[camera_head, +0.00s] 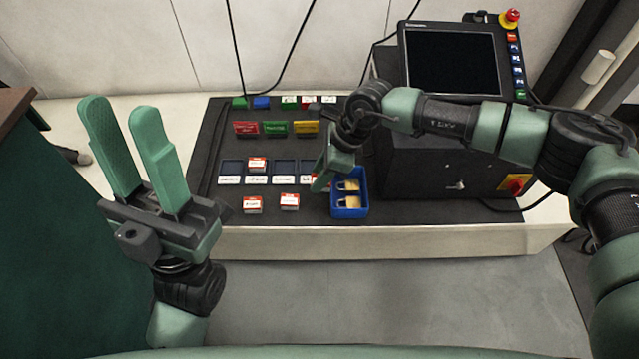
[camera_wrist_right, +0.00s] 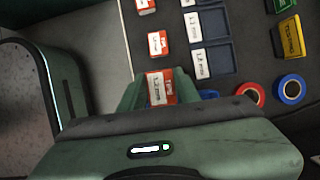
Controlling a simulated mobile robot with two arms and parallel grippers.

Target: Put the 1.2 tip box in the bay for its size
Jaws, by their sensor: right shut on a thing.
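My right gripper (camera_head: 322,182) is shut on a small red and white tip box (camera_wrist_right: 160,88). The box stands between the fingers in the right wrist view; its label seems to read 1.2. In the head view the gripper hides most of it, at the right end of the bay row. The dark bays have white labels in front. One bay (camera_wrist_right: 215,22) has a label that seems to read 1.2 and looks empty. Beside it, the bay nearer the gripper (camera_wrist_right: 219,57) is also empty. My left gripper (camera_head: 127,150) is open and empty, left of the mat.
Another box (camera_head: 257,163) sits at the second bay from the left. Two more boxes (camera_head: 253,205) (camera_head: 289,201) lie on the mat in front. A blue bin (camera_head: 350,212) with brass padlocks stands right of the gripper. Colored signs (camera_head: 276,128) stand behind the bays.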

